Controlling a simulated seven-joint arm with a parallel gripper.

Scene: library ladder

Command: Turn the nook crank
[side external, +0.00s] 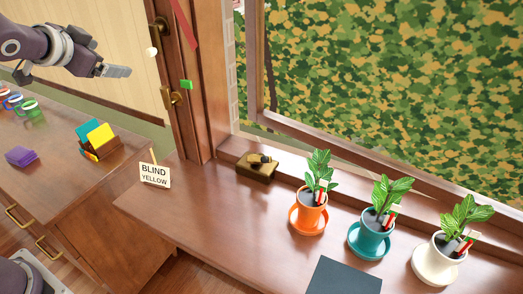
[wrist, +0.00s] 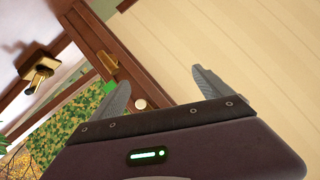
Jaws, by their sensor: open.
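The nook crank appears to be the small dark box with a brass handle (side external: 257,166) on the wooden nook ledge (side external: 205,215), below the window in the side external view. A brass handle on a dark base (wrist: 40,74), likely the same crank, shows at the left of the wrist view. My gripper (side external: 116,71) is at the upper left, high above the desk and well apart from the crank. In the wrist view my gripper (wrist: 160,78) has its two fingers spread, with nothing between them.
Potted plants in orange (side external: 308,213), teal (side external: 370,235) and white (side external: 438,260) pots stand right of the crank. A "BLIND YELLOW" card (side external: 155,175) stands at the ledge's left end. A brass latch (side external: 171,97), green tag (side external: 186,85) and white knob (side external: 151,52) are near the post.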

